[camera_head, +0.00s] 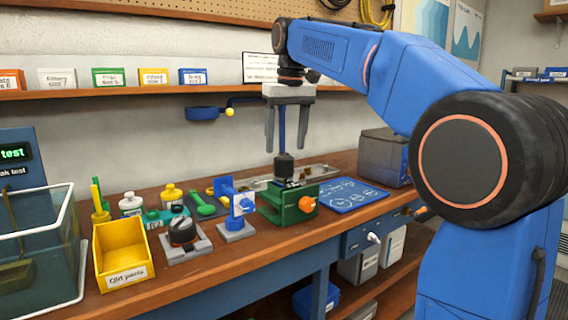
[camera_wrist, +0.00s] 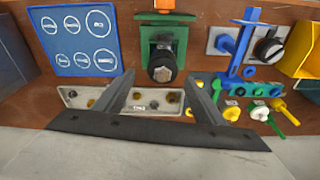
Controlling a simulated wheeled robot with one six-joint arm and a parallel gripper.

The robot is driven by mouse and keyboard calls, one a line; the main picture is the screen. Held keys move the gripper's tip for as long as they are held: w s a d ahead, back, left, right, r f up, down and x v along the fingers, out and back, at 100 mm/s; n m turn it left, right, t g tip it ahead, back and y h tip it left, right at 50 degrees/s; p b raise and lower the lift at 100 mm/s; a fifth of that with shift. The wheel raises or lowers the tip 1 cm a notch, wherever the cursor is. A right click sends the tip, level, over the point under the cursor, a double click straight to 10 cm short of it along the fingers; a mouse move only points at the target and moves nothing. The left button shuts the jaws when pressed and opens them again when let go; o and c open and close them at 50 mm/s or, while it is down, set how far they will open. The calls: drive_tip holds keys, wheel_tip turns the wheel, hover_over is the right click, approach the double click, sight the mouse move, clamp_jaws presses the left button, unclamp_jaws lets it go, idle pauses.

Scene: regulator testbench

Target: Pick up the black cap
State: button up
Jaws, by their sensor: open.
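A black cap-like piece (camera_head: 284,165) with a rounded, faceted top stands upright in a green vise (camera_head: 273,212) with an orange knob, on the wooden bench. In the wrist view the black piece (camera_wrist: 162,66) shows at upper centre, in line with the gap between my fingers. My gripper (camera_head: 285,150) is open and empty, pointing down above the vise. Its two fingers also show in the wrist view (camera_wrist: 161,77), spread apart with nothing between them. A second black round piece (camera_head: 183,231), knob-like, sits on a grey base farther left.
A blue stand (camera_head: 235,208), a yellow bin (camera_head: 124,252) and a clear tank (camera_head: 40,240) lie to the left. A metal tray (camera_head: 318,171) with small parts is behind the vise. A blue mat (camera_head: 349,194) lies right. A blue lamp (camera_head: 203,113) hangs at the wall.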

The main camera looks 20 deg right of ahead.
sight(284, 153)
drive_tip(key=shift+w+a+f, duration=0.1)
drive_tip(key=shift+a+f, duration=0.05)
drive_tip(key=shift+f, duration=1.25)
drive_tip(key=shift+w+a+f, duration=0.1)
drive_tip(key=shift+f, duration=1.25)
drive_tip(key=c, duration=1.2)
